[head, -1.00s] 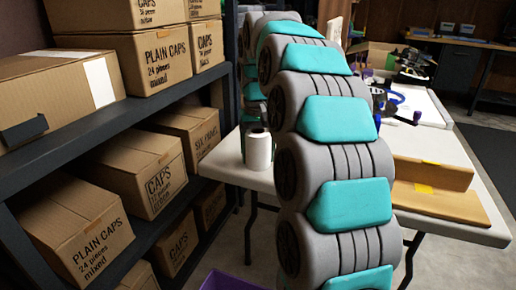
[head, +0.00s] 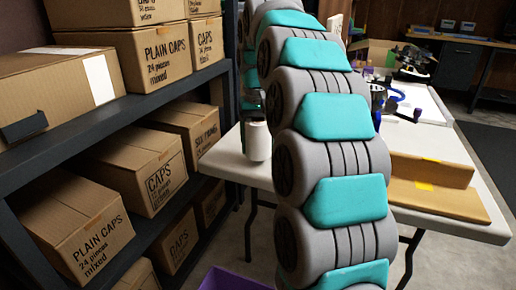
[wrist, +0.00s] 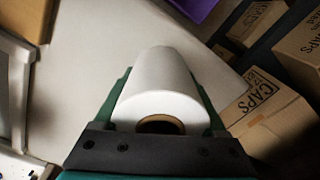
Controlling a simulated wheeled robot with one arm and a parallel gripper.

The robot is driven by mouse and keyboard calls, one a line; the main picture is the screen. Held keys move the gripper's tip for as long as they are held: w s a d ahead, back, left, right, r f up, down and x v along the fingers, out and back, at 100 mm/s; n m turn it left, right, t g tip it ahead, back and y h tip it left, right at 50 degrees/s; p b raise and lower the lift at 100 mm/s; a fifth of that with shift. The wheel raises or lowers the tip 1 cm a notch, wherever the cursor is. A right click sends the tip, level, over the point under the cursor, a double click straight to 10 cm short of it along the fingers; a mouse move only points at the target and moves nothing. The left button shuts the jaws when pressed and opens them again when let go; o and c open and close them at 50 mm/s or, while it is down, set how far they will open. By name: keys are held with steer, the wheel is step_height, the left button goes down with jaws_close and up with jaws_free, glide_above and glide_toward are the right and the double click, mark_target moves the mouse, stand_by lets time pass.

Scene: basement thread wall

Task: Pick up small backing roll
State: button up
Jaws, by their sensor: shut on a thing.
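The small backing roll (head: 257,141) is a white roll with a brown core. In the head view it shows just left of my arm, at the left end of the white table (head: 222,166). In the wrist view the roll (wrist: 162,92) sits between the green fingers of my gripper (wrist: 165,95), its core end toward the camera. My gripper is shut on it. In the head view my gripper is mostly hidden behind my arm, with a dark part showing above the roll. I cannot tell from the views whether the roll touches the table.
Dark shelves (head: 110,118) with several cardboard cap boxes (head: 155,165) stand at the left, close to the roll. A purple bin (head: 232,279) is on the floor below.

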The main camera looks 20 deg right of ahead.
steer(key=shift+r, duration=0.55)
steer(key=shift+s+r, duration=0.15)
steer(key=shift+s, duration=0.05)
steer(key=s+a+r+b, duration=0.1)
steer(key=s+a, duration=0.3)
steer(key=s, duration=1.1)
steer(key=shift+r, duration=0.2)
steer(key=shift+s, duration=0.1)
